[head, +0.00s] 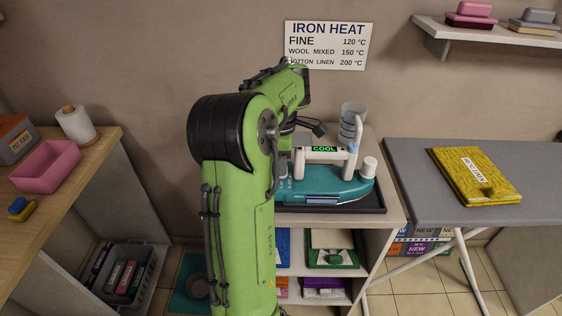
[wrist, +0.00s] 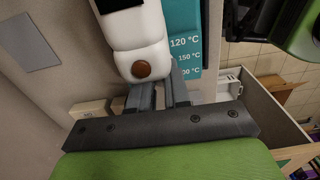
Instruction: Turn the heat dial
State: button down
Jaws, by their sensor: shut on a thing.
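A teal and white iron (head: 335,187) lies on a dark tray on the cabinet. Its display (head: 324,149) reads COOL. In the wrist view its teal body (wrist: 184,30) carries the marks 120, 150 and a partly covered 00 °C. A brown round knob (wrist: 141,68) sits on the end of the white handle (wrist: 137,35). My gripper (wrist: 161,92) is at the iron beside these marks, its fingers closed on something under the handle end. That is where the heat dial seems to be; the dial itself and its pointer are hidden. In the head view my arm hides the gripper.
A wall sign (head: 325,45) lists FINE 120, WOOL MIXED 150 and COTTON LINEN 200 °C. A clear cup (head: 351,118) stands behind the iron. A yellow folded cloth (head: 476,176) lies on the grey ironing board (head: 410,166) at right. A wooden counter (head: 62,190) is at left.

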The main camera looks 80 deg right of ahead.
jog(key=shift+r, duration=0.1)
jog(key=m+p, duration=0.4)
jog(key=m, duration=0.1)
jog(key=shift+r+m, duration=0.1)
jog(key=shift+m, duration=0.3)
jog(key=m+p, duration=0.4)
jog(key=m, duration=0.2)
jog(key=m+p, duration=0.2)
jog(key=m, duration=0.4)
jog(key=shift+m, duration=0.4)
jog(key=m+p, duration=0.1)
jog(key=m, duration=0.4)
jog(key=c, duration=1.1)
grip_release()
jog(key=shift+w+f, duration=0.1)
jog(key=shift+f, duration=0.1)
